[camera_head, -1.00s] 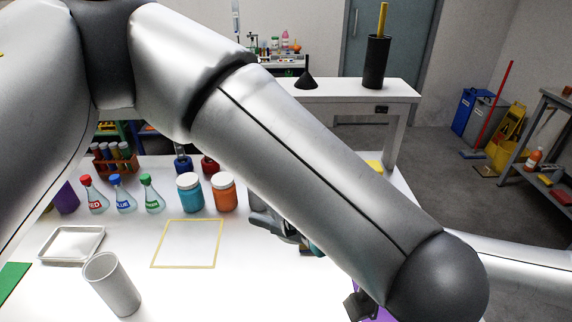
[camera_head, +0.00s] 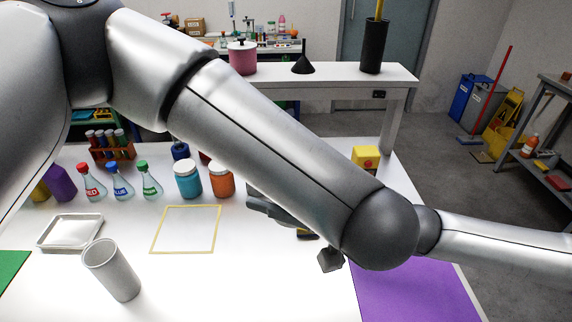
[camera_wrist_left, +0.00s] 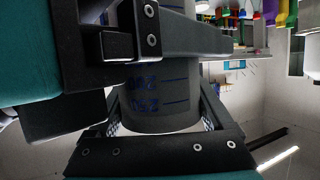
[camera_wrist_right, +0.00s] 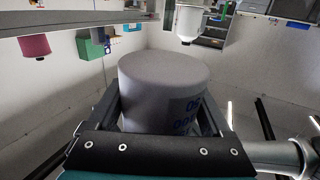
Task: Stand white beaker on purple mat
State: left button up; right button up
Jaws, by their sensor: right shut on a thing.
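The white beaker shows up close in the right wrist view (camera_wrist_right: 160,85), a pale cylinder with blue markings, its flat closed end facing up in that picture. My right gripper (camera_wrist_right: 165,112) is shut on it. The beaker also stands between the fingers of my left gripper (camera_wrist_left: 162,105) in the left wrist view (camera_wrist_left: 160,100), with narrow gaps at its sides, so that gripper looks open around it. A dark gripper part crosses the beaker there. The purple mat (camera_head: 415,292) lies at the table's right front, bare where visible. In the head view an arm hides the beaker.
A pale grey open cup (camera_head: 112,272) stands at the front left near a metal tray (camera_head: 70,232). A yellow-framed square (camera_head: 185,252) is empty. Flasks (camera_head: 120,190), a teal-filled jar (camera_head: 188,180) and an orange-filled jar (camera_head: 221,182) stand behind. A yellow object (camera_head: 366,158) is at the back right.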

pick_arm(q)
jog(key=c, duration=0.6)
jog(key=shift+c, duration=0.7)
pick_arm(e)
jog(key=o, duration=1.1)
